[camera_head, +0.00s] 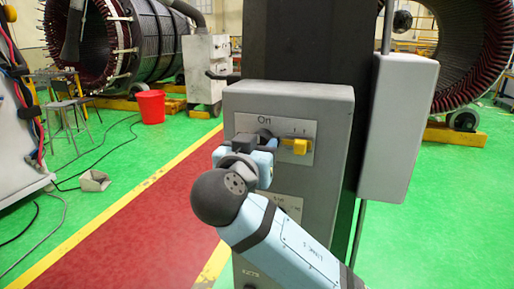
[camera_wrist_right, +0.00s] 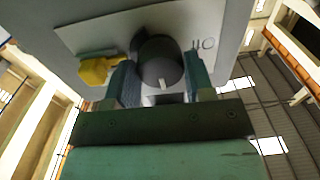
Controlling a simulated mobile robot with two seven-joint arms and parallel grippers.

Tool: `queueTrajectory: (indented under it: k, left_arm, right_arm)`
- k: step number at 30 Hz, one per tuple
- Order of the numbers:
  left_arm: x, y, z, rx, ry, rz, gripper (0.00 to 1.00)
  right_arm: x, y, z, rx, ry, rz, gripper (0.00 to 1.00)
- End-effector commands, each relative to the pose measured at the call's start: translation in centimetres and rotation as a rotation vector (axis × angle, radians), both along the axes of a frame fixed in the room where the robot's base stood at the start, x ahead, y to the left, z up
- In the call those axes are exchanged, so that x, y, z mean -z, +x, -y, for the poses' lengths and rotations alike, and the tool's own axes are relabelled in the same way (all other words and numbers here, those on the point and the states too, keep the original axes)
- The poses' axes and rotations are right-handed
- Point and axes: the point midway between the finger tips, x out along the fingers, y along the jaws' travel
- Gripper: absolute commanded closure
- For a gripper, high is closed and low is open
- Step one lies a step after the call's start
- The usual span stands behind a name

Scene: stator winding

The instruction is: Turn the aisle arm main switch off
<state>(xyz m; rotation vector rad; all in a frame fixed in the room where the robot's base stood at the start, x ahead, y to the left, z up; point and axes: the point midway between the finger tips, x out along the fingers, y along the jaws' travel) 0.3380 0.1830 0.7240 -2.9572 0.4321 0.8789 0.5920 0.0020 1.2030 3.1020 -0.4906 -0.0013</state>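The main switch is a dark round knob (camera_wrist_right: 160,60) with a white mark, on a pale plate (camera_head: 301,131) labelled "On". The plate is on the grey control box (camera_head: 331,101). My right gripper (camera_wrist_right: 160,82) is at the knob, one finger on each side, with no clear gap showing in the right wrist view. It looks shut on the knob. In the head view my right gripper (camera_head: 264,144) covers part of the knob. A yellow handle (camera_head: 299,146) sits beside it, and also shows in the wrist view (camera_wrist_right: 97,70). My left gripper is not in view.
A second grey box (camera_head: 397,128) is on the right of the dark column (camera_head: 309,40). A lower plate (camera_head: 287,206) is partly behind my right arm. A red bucket (camera_head: 151,106) and large stators stand behind. The red walkway (camera_head: 140,235) is clear.

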Motion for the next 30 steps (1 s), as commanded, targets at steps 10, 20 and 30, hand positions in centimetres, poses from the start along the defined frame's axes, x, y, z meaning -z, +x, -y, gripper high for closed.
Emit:
queueTrajectory:
  k: [10, 20, 30]
  left_arm:
    - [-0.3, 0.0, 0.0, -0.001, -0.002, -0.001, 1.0]
    - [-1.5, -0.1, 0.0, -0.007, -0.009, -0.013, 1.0]
    - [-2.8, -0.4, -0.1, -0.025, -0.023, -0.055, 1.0]
  right_arm:
    - [-0.1, 0.0, 0.0, 0.001, -0.018, -0.006, 0.75]
    - [-0.3, 0.0, 0.0, 0.001, -0.181, -0.062, 0.75]
    - [-0.6, -0.1, 0.1, 0.0, -0.482, -0.16, 0.75]
